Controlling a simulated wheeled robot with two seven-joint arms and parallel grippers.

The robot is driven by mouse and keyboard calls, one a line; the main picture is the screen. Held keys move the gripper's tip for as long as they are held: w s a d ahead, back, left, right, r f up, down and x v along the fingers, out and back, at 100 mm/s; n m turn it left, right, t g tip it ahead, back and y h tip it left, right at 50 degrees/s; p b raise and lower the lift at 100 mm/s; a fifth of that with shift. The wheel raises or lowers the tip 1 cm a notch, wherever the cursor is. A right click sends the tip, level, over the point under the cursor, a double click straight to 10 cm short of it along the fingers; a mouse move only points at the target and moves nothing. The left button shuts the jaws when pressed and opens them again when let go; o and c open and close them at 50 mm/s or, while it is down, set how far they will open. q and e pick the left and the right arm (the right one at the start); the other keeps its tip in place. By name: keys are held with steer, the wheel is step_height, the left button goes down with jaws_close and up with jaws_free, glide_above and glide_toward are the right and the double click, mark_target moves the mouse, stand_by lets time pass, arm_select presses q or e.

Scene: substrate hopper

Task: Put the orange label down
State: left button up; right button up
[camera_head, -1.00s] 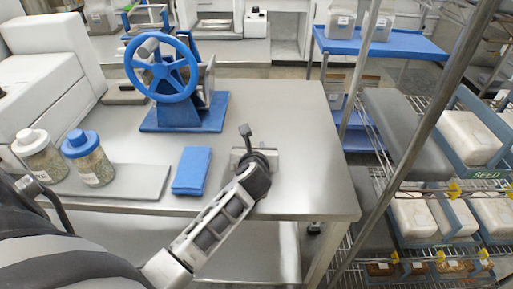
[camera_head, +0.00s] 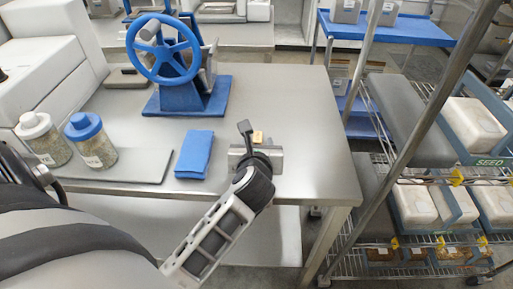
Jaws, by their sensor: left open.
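A small orange-tan piece (camera_head: 257,137), which looks like the orange label, shows just beyond my left gripper (camera_head: 250,145), above the steel table (camera_head: 300,110). My left gripper is open over the table's front right part, with one dark finger standing up beside the piece. The wrist and gripper body hide the piece's lower part, so I cannot tell whether it touches the table or a finger. My right gripper is not in view.
A blue folded cloth (camera_head: 194,154) lies just left of the gripper. Two jars (camera_head: 90,142) stand on a grey mat farther left. A blue handwheel device (camera_head: 190,95) is behind. The table's right part is clear; a wire shelf rack (camera_head: 400,150) stands beyond it.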

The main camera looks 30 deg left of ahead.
arm_select(q)
steer(key=shift+v, duration=1.65)
